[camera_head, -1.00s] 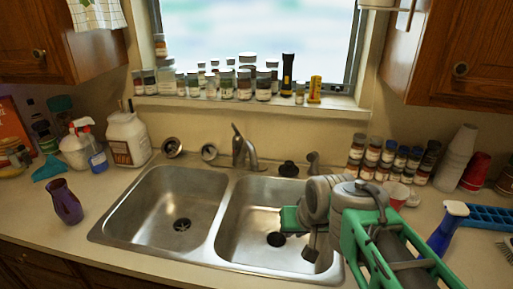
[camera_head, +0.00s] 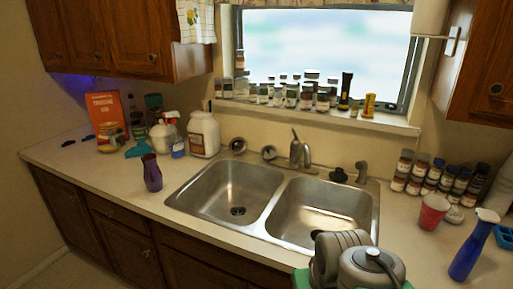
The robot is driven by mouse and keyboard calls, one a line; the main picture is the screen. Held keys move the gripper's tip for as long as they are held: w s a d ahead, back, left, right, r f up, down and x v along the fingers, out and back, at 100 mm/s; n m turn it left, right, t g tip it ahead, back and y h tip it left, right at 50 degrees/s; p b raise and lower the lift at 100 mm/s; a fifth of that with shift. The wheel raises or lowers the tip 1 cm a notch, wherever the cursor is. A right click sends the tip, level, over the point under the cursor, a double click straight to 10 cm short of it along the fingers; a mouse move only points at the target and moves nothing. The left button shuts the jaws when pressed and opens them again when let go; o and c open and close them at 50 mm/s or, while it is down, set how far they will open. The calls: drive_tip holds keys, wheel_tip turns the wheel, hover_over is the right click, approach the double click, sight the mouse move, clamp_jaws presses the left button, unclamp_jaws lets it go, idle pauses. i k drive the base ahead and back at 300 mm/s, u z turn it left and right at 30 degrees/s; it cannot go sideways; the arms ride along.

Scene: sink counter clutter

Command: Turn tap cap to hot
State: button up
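The tap (camera_head: 298,152) stands behind the double sink, near the divider between the two basins. Its grey metal lever cap (camera_head: 295,135) points up at the top of the body. A thin spout reaches forward beside it. My gripper is not clearly visible. Only grey and green links of my arm show at the bottom, in front of the right basin. Nothing of mine is near the tap. The stainless sink (camera_head: 273,222) has a left and a right basin, both empty as far as I see.
A purple vase (camera_head: 152,173) and a white jug (camera_head: 203,134) stand left. Small jars line the window sill (camera_head: 270,104). The counter's left part has free room.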

sight(294, 145)
drive_tip(key=u, duration=2)
drive_tip(key=i, duration=2)
drive_tip(key=z, duration=2.9)
drive_tip(key=i, duration=0.5)
drive_tip(key=z, duration=0.05)
